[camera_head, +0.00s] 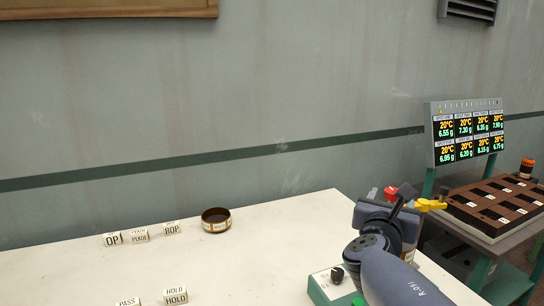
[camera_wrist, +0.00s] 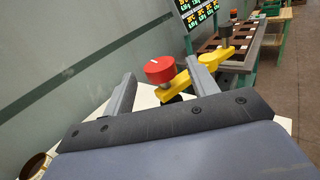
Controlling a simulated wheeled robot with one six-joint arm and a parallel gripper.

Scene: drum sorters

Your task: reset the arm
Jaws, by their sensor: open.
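My gripper (camera_head: 400,201) is at the right end of the white table in the head view, raised above its surface. In the wrist view my gripper (camera_wrist: 160,78) has its two grey fingers spread apart. A red knob (camera_wrist: 160,69) and a yellow lever (camera_wrist: 215,68) show beyond and between the fingers. In the head view the red knob (camera_head: 390,192) and yellow lever (camera_head: 430,204) are partly hidden behind my gripper. I cannot tell whether the fingers touch either one. Nothing is seen held.
The white table (camera_head: 270,245) carries small lettered blocks (camera_head: 140,236), two more near the front (camera_head: 176,296), a round dark tin (camera_head: 216,220) and a green-white control box (camera_head: 333,285). A brown slotted tray (camera_head: 495,205) and a display board (camera_head: 466,133) stand at right. The table's middle is clear.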

